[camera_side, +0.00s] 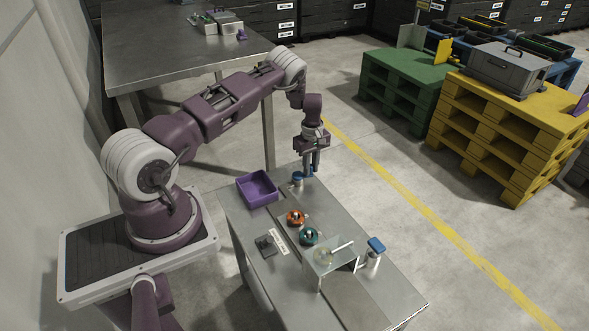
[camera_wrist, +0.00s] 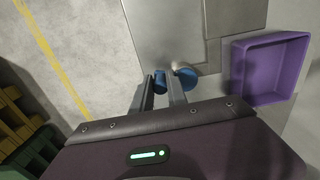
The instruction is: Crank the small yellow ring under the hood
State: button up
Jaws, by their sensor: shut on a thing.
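My gripper (camera_side: 309,172) is at the far end of the metal bench, away from the hood. In the wrist view my gripper (camera_wrist: 160,92) is shut on a small blue cylinder (camera_wrist: 160,81). A blue disc (camera_wrist: 186,76) sits close beside it; I cannot tell whether the two are joined. The disc also shows in the side view (camera_side: 297,176). The hood (camera_side: 343,259) stands nearer the front of the bench. A small pale yellow ring (camera_side: 323,255) shows at the hood, partly hidden and hard to make out. The wrist view does not show the hood.
An orange ring (camera_side: 295,217) and a teal ring (camera_side: 309,236) sit between my gripper and the hood. A purple tray (camera_side: 245,187) is at the bench's left edge. A blue-topped post (camera_side: 376,245) stands right of the hood. Open floor lies right of the bench.

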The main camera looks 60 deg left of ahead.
jog(key=shift+s+d, duration=0.95)
jog(key=shift+s, duration=0.35)
jog(key=shift+s+d, duration=0.2)
jog(key=shift+s, duration=0.4)
jog(key=o, duration=0.9)
jog(key=shift+d, duration=0.1)
jog(key=shift+w, duration=0.1)
notch_tip(320, 180, up, 7)
